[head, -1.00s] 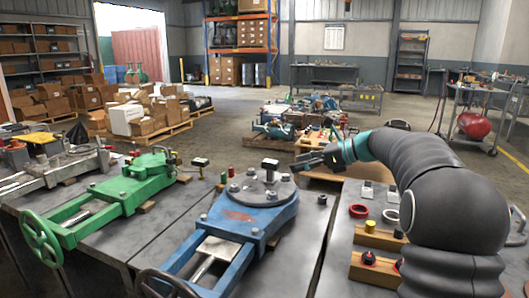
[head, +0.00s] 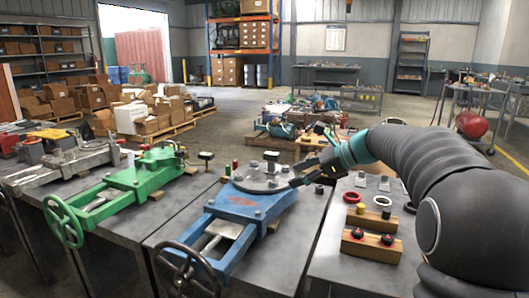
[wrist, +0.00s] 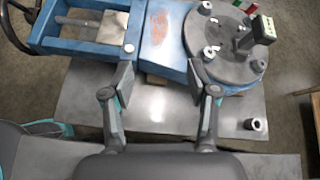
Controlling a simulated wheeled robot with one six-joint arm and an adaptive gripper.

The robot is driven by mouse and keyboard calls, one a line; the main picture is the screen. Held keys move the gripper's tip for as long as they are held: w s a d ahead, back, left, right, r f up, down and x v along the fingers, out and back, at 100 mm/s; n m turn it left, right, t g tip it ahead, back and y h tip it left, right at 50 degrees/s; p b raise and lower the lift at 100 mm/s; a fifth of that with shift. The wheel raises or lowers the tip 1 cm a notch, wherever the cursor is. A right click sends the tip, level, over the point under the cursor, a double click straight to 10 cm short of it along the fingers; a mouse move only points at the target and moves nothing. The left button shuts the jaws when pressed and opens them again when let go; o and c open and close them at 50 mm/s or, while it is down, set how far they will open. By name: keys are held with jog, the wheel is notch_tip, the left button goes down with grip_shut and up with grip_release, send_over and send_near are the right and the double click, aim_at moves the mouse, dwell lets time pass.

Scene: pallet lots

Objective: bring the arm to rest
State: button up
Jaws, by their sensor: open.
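My gripper (head: 305,172) is at the end of my dark grey arm, which reaches in from the right in the head view. In the wrist view its two fingers (wrist: 164,82) are spread apart with nothing between them. They hang over the bare steel table top (wrist: 160,115), beside the blue valve (wrist: 172,58). In the head view this blue valve (head: 245,212) lies on the middle table, with its round grey flange near my gripper. How far the fingers are above the table is hard to tell.
A green valve (head: 125,185) lies to the left. At the right, a table holds wooden blocks with knobs (head: 370,245), a red ring (head: 352,197) and a white ring (head: 382,200). A small device with a green display (wrist: 262,30) stands on the flange. Boxes on pallets (head: 150,115) stand behind.

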jog(key=s+d+f+n+h, duration=0.2)
jog(key=s+n, duration=0.4)
jog(key=s, duration=0.5)
jog(key=s+d+f+n+h, duration=0.2)
jog(key=s+f+n+h, duration=0.3)
jog(key=s, duration=0.7)
jog(key=s+d+f+n+t+h, duration=0.1)
jog(key=s+d+f+n+h, duration=0.1)
jog(key=s+f+n, duration=0.3)
jog(key=s+n+h, duration=0.1)
jog(key=s+n, duration=0.2)
jog(key=s, duration=0.4)
jog(key=shift+s+d+f+n+h, duration=0.2)
jog(key=shift+d+f+n+h, duration=0.1)
jog(key=shift+f+n+h, duration=0.1)
